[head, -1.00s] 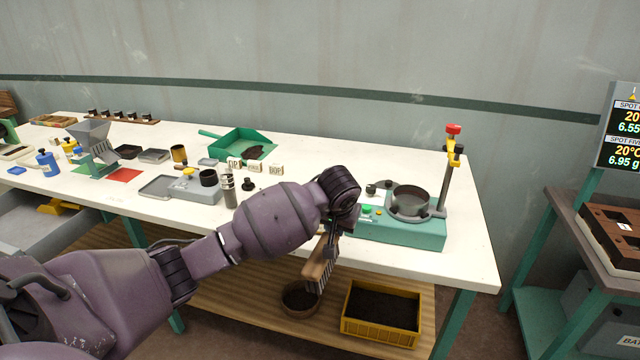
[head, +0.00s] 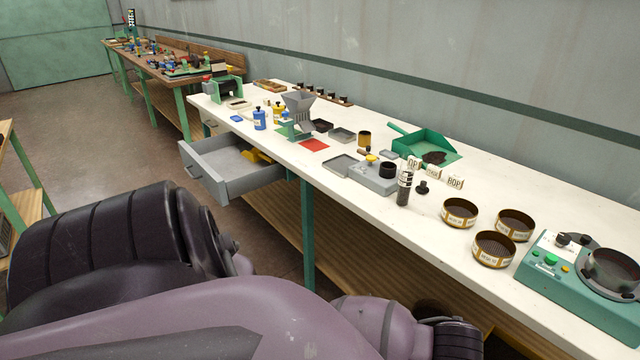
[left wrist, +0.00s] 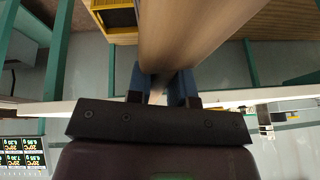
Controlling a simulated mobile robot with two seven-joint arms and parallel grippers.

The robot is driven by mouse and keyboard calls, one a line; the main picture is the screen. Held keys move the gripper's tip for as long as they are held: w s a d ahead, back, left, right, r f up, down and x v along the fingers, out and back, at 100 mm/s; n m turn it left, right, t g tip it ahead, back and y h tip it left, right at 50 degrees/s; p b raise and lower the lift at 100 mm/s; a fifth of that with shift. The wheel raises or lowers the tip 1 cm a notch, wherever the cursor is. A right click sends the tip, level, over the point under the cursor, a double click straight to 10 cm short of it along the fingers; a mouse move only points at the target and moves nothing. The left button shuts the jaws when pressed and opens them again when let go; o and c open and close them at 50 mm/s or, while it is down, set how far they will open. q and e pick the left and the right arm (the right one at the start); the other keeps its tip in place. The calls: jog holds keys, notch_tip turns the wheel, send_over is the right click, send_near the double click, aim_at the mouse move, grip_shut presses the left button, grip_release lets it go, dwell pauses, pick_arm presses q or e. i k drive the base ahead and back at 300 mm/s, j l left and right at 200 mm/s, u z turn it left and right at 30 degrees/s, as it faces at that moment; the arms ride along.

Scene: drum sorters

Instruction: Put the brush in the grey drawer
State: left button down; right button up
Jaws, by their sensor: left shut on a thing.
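The grey drawer (head: 205,180) stands pulled out under the left part of the white bench in the head view. Its inside is mostly bare, with a yellow object (head: 258,156) at its right side. In the left wrist view my left gripper (left wrist: 165,88) is shut on the brush (left wrist: 195,35), whose wooden body runs up out of the picture. Its bristles cannot be made out. In the head view my left arm crosses the bottom, and its gripper and the brush are hidden or out of the picture. My right gripper is not in view.
The white bench (head: 460,235) carries sieves (head: 495,250), a green dustpan (head: 425,145), a grey scale (head: 372,178) and a teal shaker (head: 575,285). A wooden shelf runs below it. Open floor (head: 90,130) lies left of the drawer.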

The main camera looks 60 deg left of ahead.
aim_at(233, 167)
jog(key=j+u, duration=0.15)
jog(key=u, duration=0.9)
jog(key=i+j+u, duration=0.1)
jog(key=j+u, duration=0.3)
jog(key=i+j+u, duration=0.1)
jog(key=u, duration=0.35)
jog(key=i+j+u, duration=0.15)
jog(key=j+u, duration=0.25)
jog(key=i+j+u, duration=0.1)
jog(key=u, duration=0.3)
jog(key=i+j+u, duration=0.25)
jog(key=i, duration=0.2)
jog(key=i+u, duration=0.3)
jog(key=i, duration=0.15)
jog(key=i+z, duration=0.25)
jog(key=z, duration=0.2)
jog(key=i+j+z, duration=0.2)
jog(key=z, duration=0.25)
jog(key=i+j+z, duration=0.25)
jog(key=z, duration=0.2)
jog(key=i+j+z, duration=0.15)
jog(key=j+z, duration=0.15)
jog(key=z, duration=0.15)
jog(key=i+j+z, duration=0.15)
jog(key=j+z, duration=0.55)
jog(key=z, duration=0.2)
jog(key=i, duration=0.05)
